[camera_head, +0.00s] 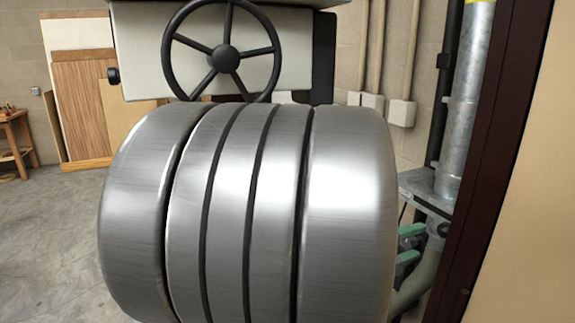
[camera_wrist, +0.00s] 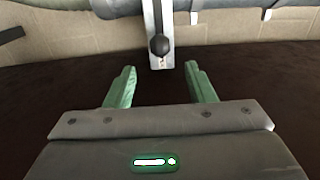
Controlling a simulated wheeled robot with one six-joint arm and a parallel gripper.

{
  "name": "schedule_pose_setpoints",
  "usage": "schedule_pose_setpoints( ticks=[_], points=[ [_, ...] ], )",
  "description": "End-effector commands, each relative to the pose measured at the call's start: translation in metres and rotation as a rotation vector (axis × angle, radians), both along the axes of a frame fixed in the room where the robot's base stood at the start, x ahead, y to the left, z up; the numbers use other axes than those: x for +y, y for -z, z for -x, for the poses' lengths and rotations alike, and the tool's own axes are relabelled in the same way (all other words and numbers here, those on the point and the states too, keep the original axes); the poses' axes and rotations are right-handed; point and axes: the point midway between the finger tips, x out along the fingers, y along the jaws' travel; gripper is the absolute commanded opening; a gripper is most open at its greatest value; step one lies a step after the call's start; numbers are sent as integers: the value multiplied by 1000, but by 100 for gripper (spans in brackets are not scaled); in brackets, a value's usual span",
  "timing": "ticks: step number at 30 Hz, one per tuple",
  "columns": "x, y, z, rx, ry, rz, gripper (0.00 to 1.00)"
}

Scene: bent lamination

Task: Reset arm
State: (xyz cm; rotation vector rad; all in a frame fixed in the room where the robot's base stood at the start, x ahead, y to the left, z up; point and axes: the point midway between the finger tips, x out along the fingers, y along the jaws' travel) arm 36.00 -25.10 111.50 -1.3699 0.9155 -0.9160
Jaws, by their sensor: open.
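My gripper (camera_wrist: 161,88) shows in the wrist view with its two green fingers spread apart. Nothing is between the fingers. Beyond them is a dark brown surface, and a light metal bar with a black knob (camera_wrist: 159,46) stands upright past the fingertips. In the head view a large ribbed metal cylinder, part of my own arm by its look, fills the middle. Green finger-like parts (camera_head: 408,250) show partly behind its right edge.
A machine with a black handwheel (camera_head: 225,58) stands ahead. Wooden panels (camera_head: 85,105) lean on the back wall, and a small wooden table (camera_head: 14,145) is at far left. A dark upright edge (camera_head: 505,150) and galvanized pipe (camera_head: 467,90) are at right. Floor at left is clear.

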Motion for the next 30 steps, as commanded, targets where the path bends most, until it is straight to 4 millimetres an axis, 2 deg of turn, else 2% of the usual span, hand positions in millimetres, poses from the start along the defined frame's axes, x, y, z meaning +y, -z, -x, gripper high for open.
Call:
schedule_pose_setpoints(
  ticks=[12,18,24,30],
  points=[
    [-63,-1,-25,1,4,-1,49],
    [-88,0,-36,1,2,-1,49],
    [-99,0,-41,0,0,-1,49],
    [-98,0,-42,0,-1,0,49]
  ],
)
